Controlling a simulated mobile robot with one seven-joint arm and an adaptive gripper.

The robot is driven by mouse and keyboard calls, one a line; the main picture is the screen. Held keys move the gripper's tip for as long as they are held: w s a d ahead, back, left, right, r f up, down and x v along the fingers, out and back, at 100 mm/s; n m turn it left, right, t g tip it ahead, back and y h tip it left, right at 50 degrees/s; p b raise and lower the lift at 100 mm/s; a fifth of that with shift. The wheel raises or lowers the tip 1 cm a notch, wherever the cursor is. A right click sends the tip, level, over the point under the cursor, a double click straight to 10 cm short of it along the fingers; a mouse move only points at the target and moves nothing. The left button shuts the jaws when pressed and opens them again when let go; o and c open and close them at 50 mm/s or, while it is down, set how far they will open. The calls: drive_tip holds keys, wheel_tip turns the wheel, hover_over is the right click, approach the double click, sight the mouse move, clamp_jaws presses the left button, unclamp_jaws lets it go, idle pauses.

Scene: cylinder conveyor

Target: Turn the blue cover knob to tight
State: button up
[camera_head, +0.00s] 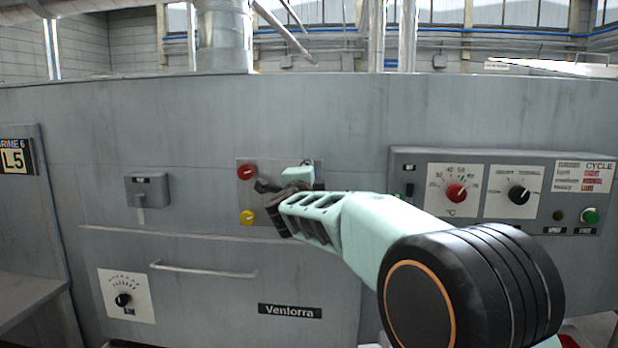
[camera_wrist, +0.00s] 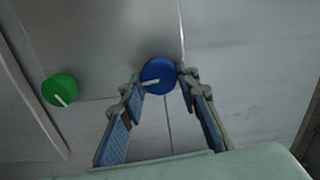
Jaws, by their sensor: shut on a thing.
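The blue cover knob (camera_wrist: 158,76) is round with a white pointer line and sits on a grey plate in the wrist view. The line points to the left, slightly downward. My gripper (camera_wrist: 158,82) has its two fingertips on either side of the knob and is shut on it. In the head view my gripper (camera_head: 272,188) reaches the plate (camera_head: 243,164) on the machine front; it hides the blue knob there.
A green knob (camera_wrist: 60,89) sits left of the blue one in the wrist view. In the head view a red knob (camera_head: 246,172) and a yellow knob (camera_head: 247,217) are close by my gripper. A control panel (camera_head: 400,165) juts out at right. A handle (camera_head: 205,271) lies below.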

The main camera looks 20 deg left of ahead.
drive_tip(key=o, duration=1.2)
drive_tip(key=shift+c, duration=0.2)
drive_tip(key=shift+s, duration=0.1)
drive_tip(key=v, duration=1.2)
